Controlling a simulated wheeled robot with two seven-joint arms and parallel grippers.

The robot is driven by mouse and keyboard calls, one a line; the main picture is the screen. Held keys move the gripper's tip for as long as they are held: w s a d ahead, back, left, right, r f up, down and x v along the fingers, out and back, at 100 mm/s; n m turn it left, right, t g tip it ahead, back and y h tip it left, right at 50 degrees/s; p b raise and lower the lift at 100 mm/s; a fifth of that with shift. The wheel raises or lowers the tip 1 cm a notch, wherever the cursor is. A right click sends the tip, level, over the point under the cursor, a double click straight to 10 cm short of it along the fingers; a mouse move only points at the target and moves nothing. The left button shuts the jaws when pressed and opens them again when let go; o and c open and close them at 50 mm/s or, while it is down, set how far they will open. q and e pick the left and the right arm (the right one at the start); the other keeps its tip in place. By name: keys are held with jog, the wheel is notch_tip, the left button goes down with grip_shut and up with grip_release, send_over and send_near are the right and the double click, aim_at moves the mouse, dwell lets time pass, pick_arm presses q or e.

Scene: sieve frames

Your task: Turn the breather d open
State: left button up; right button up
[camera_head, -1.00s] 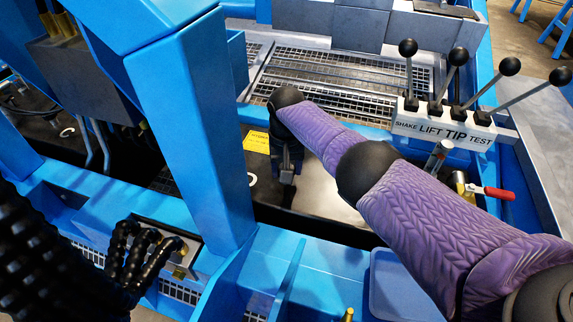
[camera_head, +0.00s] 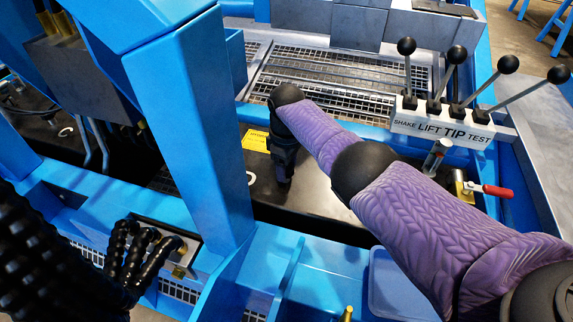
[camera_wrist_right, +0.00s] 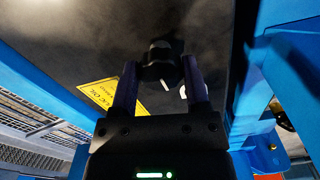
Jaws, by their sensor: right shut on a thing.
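My right gripper (camera_head: 284,172) reaches down from the purple-sleeved arm to the dark tank top in the middle of the head view. In the right wrist view, its two fingers (camera_wrist_right: 160,76) stand on either side of a dark, knob-like breather cap (camera_wrist_right: 162,58) and are shut on it. The cap is dim, and its letter cannot be read. In the head view the cap is hidden by the gripper. My left gripper cannot be made out.
A yellow label (camera_head: 256,141) lies on the tank top beside the gripper. A blue post (camera_head: 190,120) stands to the left. A lever block (camera_head: 443,125) and a red-handled valve (camera_head: 497,192) are to the right. Black ribbed, hose-like shapes (camera_head: 135,262) fill the lower left.

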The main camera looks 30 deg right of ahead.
jog(key=n, duration=0.2)
jog(key=shift+n, duration=0.4)
jog(key=n, duration=0.2)
jog(key=shift+w+n, duration=0.1)
jog(key=shift+n, duration=0.3)
jog(key=n+b, duration=0.1)
jog(key=n, duration=0.5)
jog(key=shift+w+d, duration=0.1)
jog(key=shift+w, duration=0.05)
jog(key=n, duration=0.2)
jog(key=shift+n, duration=0.3)
pick_arm(q)
jog(key=shift+w+f, duration=0.15)
jog(key=shift+f, duration=0.6)
pick_arm(e)
jog(key=shift+n, duration=1.3)
jog(key=shift+w, duration=0.1)
pick_arm(q)
jog(key=shift+s+r, duration=0.15)
jog(key=shift+s, duration=0.3)
pick_arm(e)
jog(key=shift+n, duration=0.3)
